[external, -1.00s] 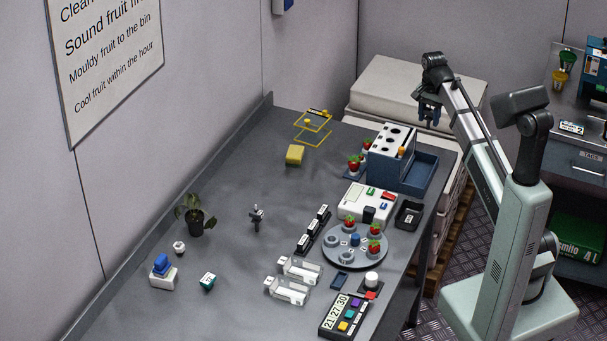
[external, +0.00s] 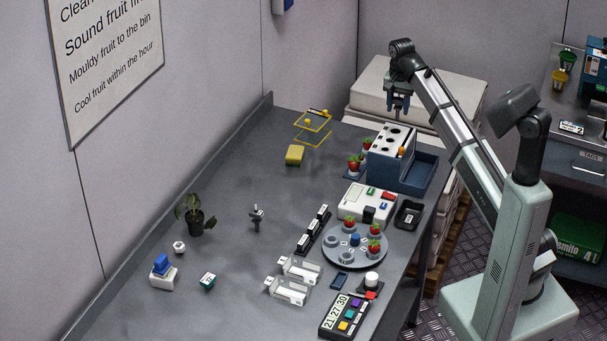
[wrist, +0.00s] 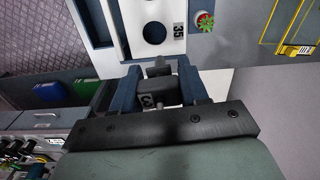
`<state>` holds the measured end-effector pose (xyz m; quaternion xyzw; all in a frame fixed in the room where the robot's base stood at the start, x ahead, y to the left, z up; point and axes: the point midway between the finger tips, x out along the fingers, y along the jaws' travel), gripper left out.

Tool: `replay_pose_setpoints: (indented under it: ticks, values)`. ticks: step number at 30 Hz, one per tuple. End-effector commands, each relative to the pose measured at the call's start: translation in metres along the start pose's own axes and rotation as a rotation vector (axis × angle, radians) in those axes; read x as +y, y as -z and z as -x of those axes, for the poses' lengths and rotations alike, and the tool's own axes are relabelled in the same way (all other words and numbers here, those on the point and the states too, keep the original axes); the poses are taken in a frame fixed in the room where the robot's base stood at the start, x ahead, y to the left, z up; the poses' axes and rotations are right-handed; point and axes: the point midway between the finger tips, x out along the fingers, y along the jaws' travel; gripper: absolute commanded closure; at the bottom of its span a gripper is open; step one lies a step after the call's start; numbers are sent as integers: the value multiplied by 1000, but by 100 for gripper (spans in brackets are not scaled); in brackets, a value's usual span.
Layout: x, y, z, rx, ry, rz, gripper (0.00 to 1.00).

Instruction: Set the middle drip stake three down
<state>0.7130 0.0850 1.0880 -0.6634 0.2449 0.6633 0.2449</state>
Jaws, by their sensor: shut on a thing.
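My gripper (wrist: 158,88) is shut on a dark grey block-like piece marked 3, which I take to be the drip stake (wrist: 159,92); it sits between the blue fingers in the wrist view. Its lower part is hidden. In the external view my gripper (external: 398,108) hangs in the air above the far end of the white-topped rack (external: 385,137). The rack's white top with round dark holes (wrist: 155,33) also shows ahead of the fingers in the wrist view, with a label beside a hole.
Strawberries (external: 354,163) stand left of the rack. A blue tray (external: 421,170) adjoins it on the right. A round grey plate (external: 342,261) bears strawberries nearer the front. The left middle tabletop is mostly clear.

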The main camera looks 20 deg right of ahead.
Motion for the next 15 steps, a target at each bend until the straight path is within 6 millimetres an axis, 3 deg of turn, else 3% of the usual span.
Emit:
replay_pose_setpoints:
  ticks: [3, 15]
  values:
    - [-33, -25, 1, 0, 0, 90, 84]
    - [-124, -118, 1, 0, 0, 375, 84]
